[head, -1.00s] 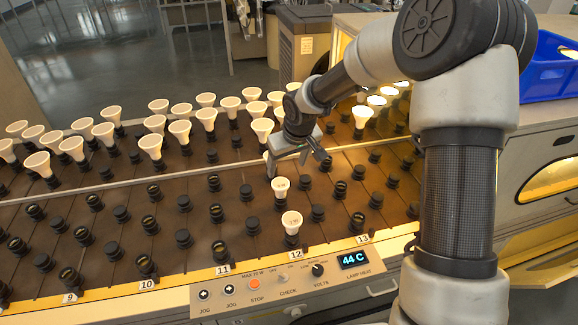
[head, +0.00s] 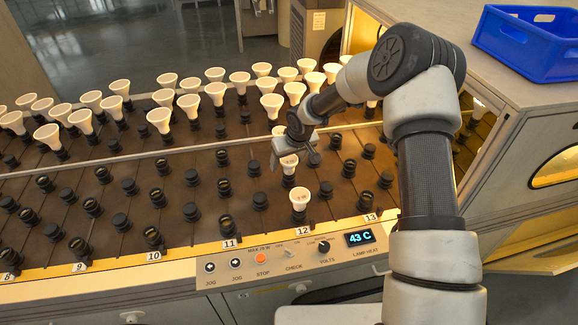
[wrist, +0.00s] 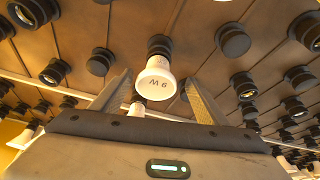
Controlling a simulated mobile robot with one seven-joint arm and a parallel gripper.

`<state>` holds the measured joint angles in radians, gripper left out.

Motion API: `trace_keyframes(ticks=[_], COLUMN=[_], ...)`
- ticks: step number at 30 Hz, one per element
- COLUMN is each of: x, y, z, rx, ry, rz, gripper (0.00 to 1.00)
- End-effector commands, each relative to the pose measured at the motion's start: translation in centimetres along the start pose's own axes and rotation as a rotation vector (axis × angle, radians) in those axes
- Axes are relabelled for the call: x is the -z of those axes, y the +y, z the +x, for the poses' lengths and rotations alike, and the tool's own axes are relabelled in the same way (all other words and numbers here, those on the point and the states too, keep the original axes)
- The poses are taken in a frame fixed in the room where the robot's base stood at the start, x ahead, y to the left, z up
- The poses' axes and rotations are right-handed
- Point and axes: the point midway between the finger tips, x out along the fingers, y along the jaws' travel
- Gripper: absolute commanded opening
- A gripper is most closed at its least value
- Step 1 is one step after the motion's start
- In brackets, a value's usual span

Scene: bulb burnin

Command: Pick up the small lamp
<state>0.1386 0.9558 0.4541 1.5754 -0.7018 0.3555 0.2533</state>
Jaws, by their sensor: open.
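Two pale lamps stand upright in black sockets near the front of the rack by label 12: a front lamp (head: 299,197) and one behind it (head: 288,163). My gripper (head: 294,156) is open, low over the rear one and partly overlapping it. In the wrist view, a small white lamp marked with a letter and digit (wrist: 155,79) sits in its socket, framed between my two spread fingers (wrist: 158,88). I cannot tell whether they touch it. A second pale lamp (wrist: 138,107) shows partly behind my gripper's edge.
Black sockets, many empty, fill the brown rack (head: 120,240). Rows of wider lamps (head: 159,120) stand behind. The front control panel (head: 290,255) has buttons and a display (head: 360,238) reading 43 C. A blue crate (head: 530,45) sits on the cabinet at right.

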Motion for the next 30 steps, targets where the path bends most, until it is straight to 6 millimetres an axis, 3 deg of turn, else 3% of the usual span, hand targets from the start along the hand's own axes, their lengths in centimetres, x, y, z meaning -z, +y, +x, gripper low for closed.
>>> trace_keyframes(ticks=[9, 18, 19, 27, 30], x=[0.4, 0.4, 0.4, 0.4, 0.4], y=[0.5, 0.5, 0.5, 0.5, 0.5], z=[4.4, 5.0, 5.0, 5.0, 4.9], rx=[0.002, 0.001, 0.001, 0.001, 0.001], ry=[-0.001, -0.001, -0.001, -0.001, 0.000], rz=[0.000, 0.000, 0.000, 0.000, 0.000], gripper=[0.68, 0.68, 0.66, 0.23, 0.23])
